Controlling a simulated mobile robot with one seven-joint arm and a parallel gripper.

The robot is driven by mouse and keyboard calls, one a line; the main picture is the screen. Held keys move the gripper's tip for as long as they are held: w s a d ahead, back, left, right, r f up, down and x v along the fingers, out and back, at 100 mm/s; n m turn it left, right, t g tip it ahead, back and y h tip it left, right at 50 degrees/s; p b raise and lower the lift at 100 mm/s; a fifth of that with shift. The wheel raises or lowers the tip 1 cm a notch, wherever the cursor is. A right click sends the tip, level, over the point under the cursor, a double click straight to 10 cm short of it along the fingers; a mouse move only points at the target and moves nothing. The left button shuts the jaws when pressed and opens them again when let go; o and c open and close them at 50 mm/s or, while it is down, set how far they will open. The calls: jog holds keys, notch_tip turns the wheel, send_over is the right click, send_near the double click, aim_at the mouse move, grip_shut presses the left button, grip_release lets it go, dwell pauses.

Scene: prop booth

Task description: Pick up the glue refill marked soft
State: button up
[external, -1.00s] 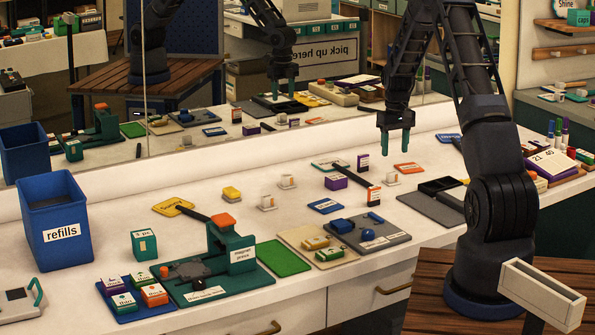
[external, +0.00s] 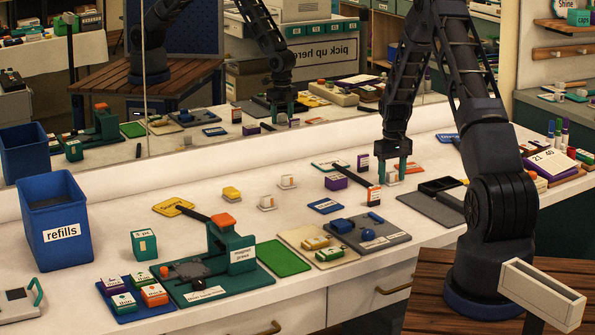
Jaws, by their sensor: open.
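My gripper (external: 395,178) is open and low over the right part of the white counter. Its teal fingertips are around or just in front of a small white item with an orange mark (external: 391,179); I cannot tell if they touch it. Two similar small white items stand further left, one at the back (external: 287,181) and one nearer the front (external: 267,202). I cannot read the word "soft" on any item, so I cannot tell which one is the marked refill.
An orange flat piece (external: 411,168) lies right behind my gripper. A blue bin labelled "refills" (external: 58,236) stands far left.

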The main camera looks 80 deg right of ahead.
jog(key=c, duration=0.8)
